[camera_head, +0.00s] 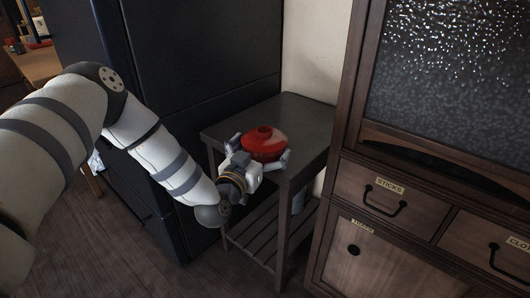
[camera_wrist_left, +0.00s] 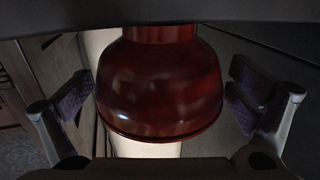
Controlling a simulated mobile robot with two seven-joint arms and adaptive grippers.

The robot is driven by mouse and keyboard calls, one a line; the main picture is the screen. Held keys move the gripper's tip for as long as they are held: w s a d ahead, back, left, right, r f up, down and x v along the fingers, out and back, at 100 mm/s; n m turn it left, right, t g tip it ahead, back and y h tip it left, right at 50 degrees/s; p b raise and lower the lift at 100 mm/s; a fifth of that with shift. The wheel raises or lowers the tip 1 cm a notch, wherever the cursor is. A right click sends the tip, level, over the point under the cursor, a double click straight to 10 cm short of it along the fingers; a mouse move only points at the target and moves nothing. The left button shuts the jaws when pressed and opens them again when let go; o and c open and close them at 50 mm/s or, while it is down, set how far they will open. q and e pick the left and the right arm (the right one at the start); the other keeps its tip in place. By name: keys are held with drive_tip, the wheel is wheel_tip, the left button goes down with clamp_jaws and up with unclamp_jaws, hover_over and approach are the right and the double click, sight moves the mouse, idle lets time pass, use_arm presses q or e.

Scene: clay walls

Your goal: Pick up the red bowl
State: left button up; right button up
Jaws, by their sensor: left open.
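The red bowl (camera_head: 264,142) is glossy and sits on the dark side table (camera_head: 300,112), near its front left corner. My left gripper (camera_head: 261,157) is at the table's front edge with its fingers spread on either side of the bowl. In the left wrist view the bowl (camera_wrist_left: 160,88) fills the middle, between the two open fingers of the left gripper (camera_wrist_left: 160,105). A gap shows between the bowl and each finger, so neither appears to touch it. My right gripper is in neither view.
A tall dark cabinet or fridge (camera_head: 205,65) stands behind and left of the table. A wooden cabinet (camera_head: 420,205) with drawers stands close on the right. The table has a slatted lower shelf (camera_head: 262,232). The tabletop behind the bowl is clear.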

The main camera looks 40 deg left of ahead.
use_arm(q)
drive_tip(key=shift+x, duration=0.75)
drive_tip(key=c, duration=0.9)
drive_tip(key=shift+c, duration=0.2)
